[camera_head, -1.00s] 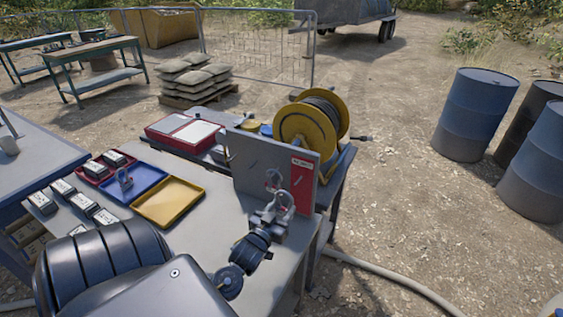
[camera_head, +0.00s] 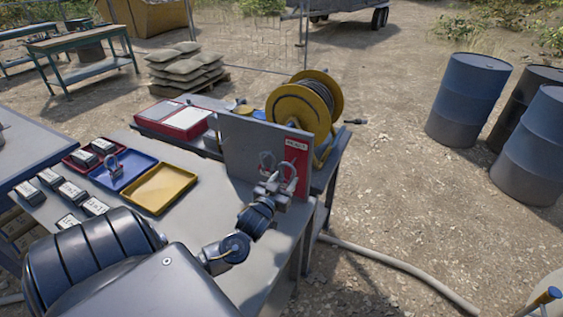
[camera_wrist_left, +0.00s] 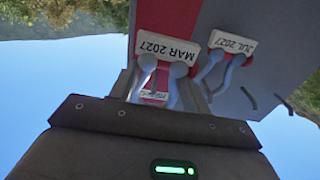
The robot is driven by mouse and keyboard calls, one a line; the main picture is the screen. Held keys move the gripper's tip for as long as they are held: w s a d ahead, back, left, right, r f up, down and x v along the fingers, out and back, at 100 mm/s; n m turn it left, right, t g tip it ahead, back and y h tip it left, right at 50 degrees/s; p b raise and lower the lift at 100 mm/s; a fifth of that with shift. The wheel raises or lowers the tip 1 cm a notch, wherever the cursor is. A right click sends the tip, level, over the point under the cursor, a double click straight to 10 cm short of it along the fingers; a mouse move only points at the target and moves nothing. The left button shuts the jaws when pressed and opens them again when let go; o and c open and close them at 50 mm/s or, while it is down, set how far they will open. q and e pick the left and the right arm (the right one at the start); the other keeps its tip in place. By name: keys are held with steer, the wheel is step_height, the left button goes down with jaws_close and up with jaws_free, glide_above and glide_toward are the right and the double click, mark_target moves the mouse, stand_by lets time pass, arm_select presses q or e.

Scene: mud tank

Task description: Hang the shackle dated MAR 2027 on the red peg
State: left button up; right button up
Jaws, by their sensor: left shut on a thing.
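My left gripper (camera_head: 277,187) is shut on a shackle (camera_head: 288,172) in front of the upright grey board (camera_head: 240,150). In the left wrist view this shackle's white tag (camera_wrist_left: 167,48) reads MAR 2027, and the jaws (camera_wrist_left: 150,92) hold its legs. The shackle is in front of the board's red strip (camera_head: 303,168), which has a small white label at its top. I cannot make out the red peg or whether the shackle touches it. A second shackle (camera_head: 266,162), tagged JUL 2027 (camera_wrist_left: 232,42), is at the board just left of it. My right gripper is not in view.
A yellow tray (camera_head: 160,189) is empty; a red tray (camera_head: 83,160) and several labelled boxes lie left. Short dark pegs (camera_wrist_left: 279,101) stick out of the board. A yellow hose reel (camera_head: 308,103) stands behind it.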

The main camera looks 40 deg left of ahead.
arm_select(q)
steer(key=shift+b+x, duration=0.9)
steer(key=shift+x, duration=0.45)
steer(key=shift+w+a+f, duration=0.2)
steer(key=shift+w+f, duration=0.3)
steer(key=shift+f, duration=0.1)
steer(key=o, duration=1.4)
steer(key=shift+c, duration=0.2)
steer(key=shift+f, duration=0.1)
steer(key=shift+s, duration=0.1)
